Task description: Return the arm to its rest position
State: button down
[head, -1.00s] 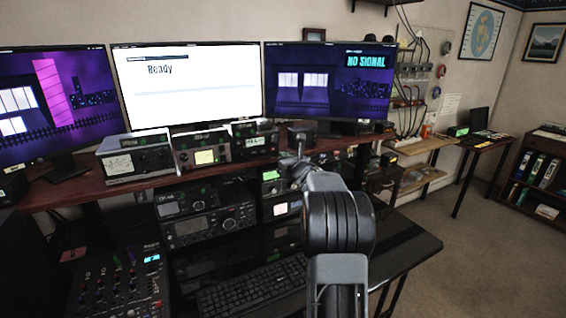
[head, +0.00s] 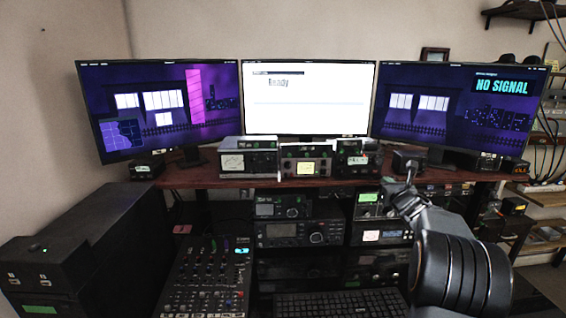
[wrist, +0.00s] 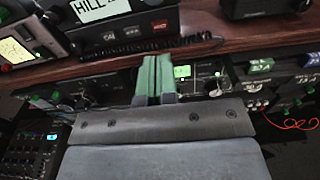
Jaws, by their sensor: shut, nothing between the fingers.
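My gripper (wrist: 154,82) is shut and empty in the wrist view, its two green fingers together and pointing at the edge of the wooden shelf (wrist: 225,32). In the head view my arm rises at the lower right, and the gripper (head: 411,165) shows small in front of the shelf and the radios. Whether it touches anything there is hard to tell, but nothing is held. Radios with knobs stand on the shelf, one with a lit meter (head: 249,158). More radios sit below, such as the wide tuner (head: 295,233).
Three monitors stand behind, the middle one (head: 308,100) reading "Ready" and the right one (head: 455,108) "NO SIGNAL". A mixer (head: 207,270) and a keyboard (head: 340,303) lie on the desk. A dark cabinet (head: 95,240) stands at the left. Orange cable (wrist: 292,124) hangs at the right.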

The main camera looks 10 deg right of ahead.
jog(key=s+f+m+g+h, duration=0.2)
jog(key=s+f+m+g, duration=0.3)
jog(key=m, duration=0.6)
jog(key=s+f+m+g+h, duration=0.2)
jog(key=s+f+m+g, duration=0.3)
jog(key=m, duration=0.6)
jog(key=s+a+m+g+y+p, duration=0.1)
jog(key=s+a+m+g+y, duration=0.1)
jog(key=s+a+m, duration=0.4)
jog(key=s+a+m+g+y+p, duration=0.2)
jog(key=s+a+m+y, duration=0.2)
jog(key=s+a, duration=1.2)
jog(key=a+m, duration=0.2)
jog(key=a, duration=0.5)
jog(key=shift+s+a, duration=0.4)
